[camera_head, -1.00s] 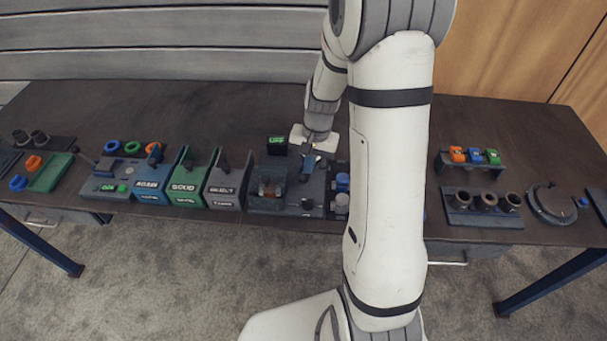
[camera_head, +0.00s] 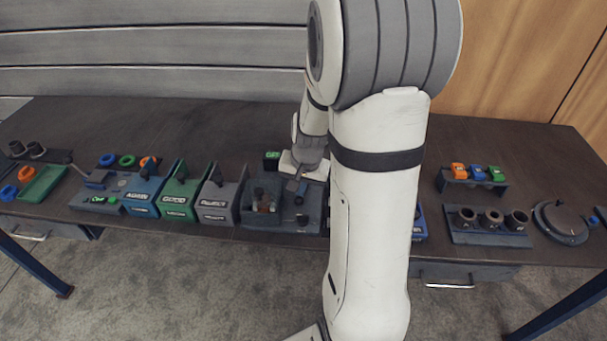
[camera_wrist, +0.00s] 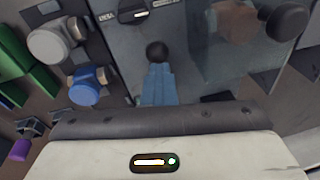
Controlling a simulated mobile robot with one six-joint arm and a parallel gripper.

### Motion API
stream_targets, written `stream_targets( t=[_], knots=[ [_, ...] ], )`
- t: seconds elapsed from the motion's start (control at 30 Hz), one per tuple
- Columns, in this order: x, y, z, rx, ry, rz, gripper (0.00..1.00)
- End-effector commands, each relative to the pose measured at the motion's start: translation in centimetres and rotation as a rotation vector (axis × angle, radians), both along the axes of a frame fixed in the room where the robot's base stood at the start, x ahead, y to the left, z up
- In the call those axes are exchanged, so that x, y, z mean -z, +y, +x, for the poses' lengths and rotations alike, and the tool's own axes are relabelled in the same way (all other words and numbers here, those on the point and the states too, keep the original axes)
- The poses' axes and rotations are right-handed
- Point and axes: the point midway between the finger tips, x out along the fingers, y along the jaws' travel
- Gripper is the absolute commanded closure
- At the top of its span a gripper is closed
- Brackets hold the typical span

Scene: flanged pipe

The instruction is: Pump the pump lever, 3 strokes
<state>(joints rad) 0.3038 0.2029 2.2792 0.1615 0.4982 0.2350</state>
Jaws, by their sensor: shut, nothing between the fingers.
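My gripper (camera_head: 295,187) hangs over a dark grey station (camera_head: 311,208) in the middle of the bench. In the wrist view its blue fingers (camera_wrist: 157,80) are together with nothing between them. A dark round knob (camera_wrist: 157,52) shows just past the fingertips; I cannot tell whether they touch or whether it is the pump lever's end. A second dark knob (camera_wrist: 285,20) sits beside a reddish-brown cylinder (camera_wrist: 238,20) at the upper right. The lever's shaft is not clearly seen.
Left of the station stand a grey bin (camera_head: 215,200), a green bin (camera_head: 180,195) and a blue bin (camera_head: 146,195). The wrist view shows a blue valve-like knob (camera_wrist: 87,88) and a pale one (camera_wrist: 55,42) close by.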

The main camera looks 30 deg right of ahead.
Motion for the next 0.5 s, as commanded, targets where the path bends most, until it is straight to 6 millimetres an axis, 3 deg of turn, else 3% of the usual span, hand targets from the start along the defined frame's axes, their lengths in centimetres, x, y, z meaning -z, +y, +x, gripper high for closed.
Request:
stream_targets(
  t=[0.17, 0.33, 0.5],
  knots=[
    [-1.0, -0.5, 0.1, 0.000, 0.010, 0.003, 1.00],
    [-4.2, -1.6, 1.1, -0.005, 0.000, -0.001, 1.00],
    [-7.6, -1.6, 0.2, -0.002, -0.006, -0.003, 1.00]
  ],
)
